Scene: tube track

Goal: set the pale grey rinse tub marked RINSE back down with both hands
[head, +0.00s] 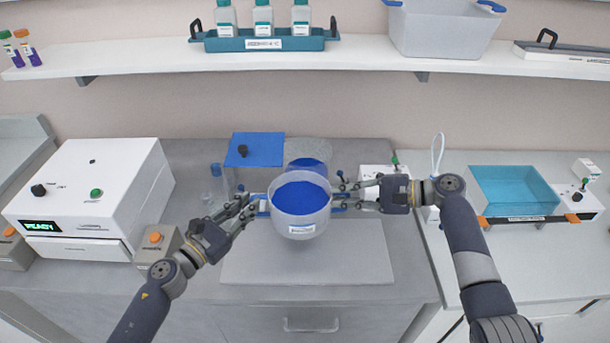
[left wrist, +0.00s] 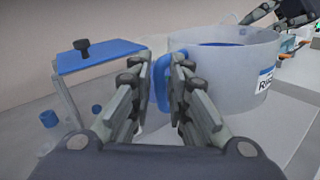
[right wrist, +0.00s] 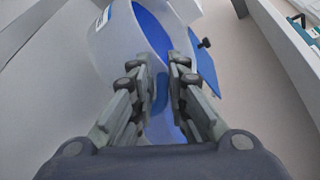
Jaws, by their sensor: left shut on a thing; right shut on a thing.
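The pale grey rinse tub (head: 300,226) has blue liquid in it and a white label on its front. It is upright and looks held above the pale grey board (head: 310,265); the exact gap is hard to tell. My left gripper (head: 258,205) is shut on its left blue handle, which shows in the left wrist view (left wrist: 164,82) with part of the label. My right gripper (head: 352,196) is shut on its right handle, which shows in the right wrist view (right wrist: 162,92). The liquid surface looks roughly level.
Behind the tub stand a clear vessel with blue contents (head: 308,163) and a blue-topped stand (head: 255,149). A white machine (head: 95,190) is at left. A blue-lined basin (head: 515,190) is on the right counter. The front of the board is bare.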

